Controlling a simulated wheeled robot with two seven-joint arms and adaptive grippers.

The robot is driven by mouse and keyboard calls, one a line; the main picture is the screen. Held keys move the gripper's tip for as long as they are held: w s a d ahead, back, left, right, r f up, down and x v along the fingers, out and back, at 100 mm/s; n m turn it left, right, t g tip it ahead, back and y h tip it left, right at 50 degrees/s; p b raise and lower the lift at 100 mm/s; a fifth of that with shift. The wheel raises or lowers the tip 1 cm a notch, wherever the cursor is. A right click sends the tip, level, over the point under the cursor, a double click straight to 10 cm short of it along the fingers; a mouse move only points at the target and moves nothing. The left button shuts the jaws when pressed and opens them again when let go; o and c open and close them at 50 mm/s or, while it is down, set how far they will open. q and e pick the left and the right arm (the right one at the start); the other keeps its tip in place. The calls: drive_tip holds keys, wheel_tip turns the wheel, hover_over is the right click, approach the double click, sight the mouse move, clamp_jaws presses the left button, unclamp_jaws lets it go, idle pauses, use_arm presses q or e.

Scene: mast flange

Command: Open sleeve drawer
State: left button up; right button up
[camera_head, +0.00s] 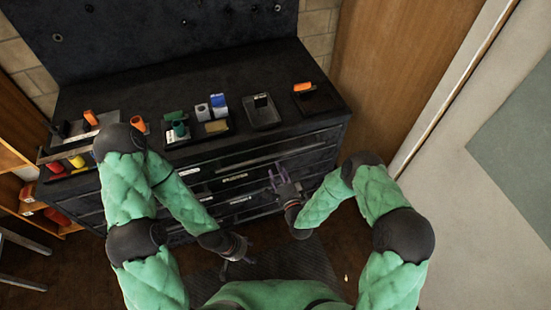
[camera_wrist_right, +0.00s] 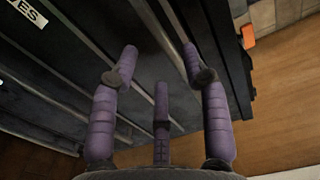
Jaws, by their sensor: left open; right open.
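The dark drawer cabinet (camera_head: 325,148) has several wide drawers with long pale pull strips, and all look shut. White labels (camera_head: 235,177) sit on the fronts, too small to read here. In the right wrist view one label (camera_wrist_right: 27,13) is partly cut off, its end reading like "YES" or "VES". I cannot tell which drawer is the sleeve drawer. My right gripper (camera_head: 277,178) is open and empty, its purple fingers before the upper drawer fronts; contact is unclear. In the wrist view its fingers (camera_wrist_right: 160,58) are spread over the drawer fronts. My left gripper (camera_head: 243,257) is open, low and away from the cabinet.
The cabinet top holds trays (camera_head: 262,112) with small parts, a blue bottle (camera_head: 219,104) and orange items (camera_head: 303,87). A wooden shelf (camera_head: 12,160) with coloured items stands at left. A wooden panel (camera_head: 395,65) stands at right. The floor before the drawers looks clear.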

sight(272, 157)
drive_tip(key=b+x, duration=0.1)
drive_tip(key=x, duration=0.6)
drive_tip(key=shift+w, duration=0.15)
clamp_jaws()
